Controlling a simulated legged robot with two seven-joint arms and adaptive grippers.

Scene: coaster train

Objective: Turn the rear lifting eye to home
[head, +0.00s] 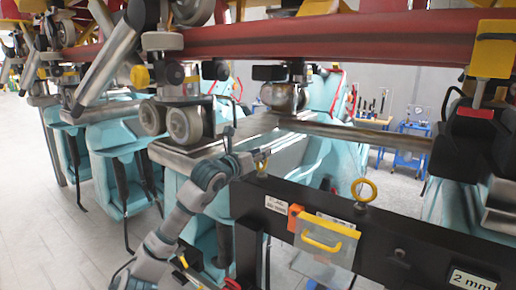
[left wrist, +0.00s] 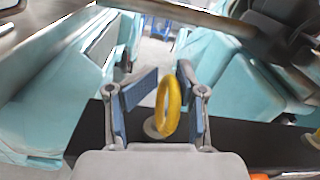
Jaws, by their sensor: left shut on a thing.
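A yellow lifting eye (head: 262,165) stands on the left end of the black beam (head: 400,240). In the left wrist view, this ring (left wrist: 168,106) is upright between the blue-padded fingers, turned nearly edge-on, with a pale round base under it. My left gripper (head: 257,157) is shut on this eye, and its fingers partly hide it in the head view. It also shows in the left wrist view (left wrist: 164,100). A second yellow lifting eye (head: 363,190) stands further right on the beam, its ring facing the head camera. My right gripper is not in view.
A clear box with a yellow handle (head: 328,240) and an orange block (head: 294,217) are on the beam's front. Red track (head: 330,45) and train wheels (head: 184,122) hang above and behind. Teal seats (head: 120,140) stand close behind. Grey floor (head: 50,200) is clear at left.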

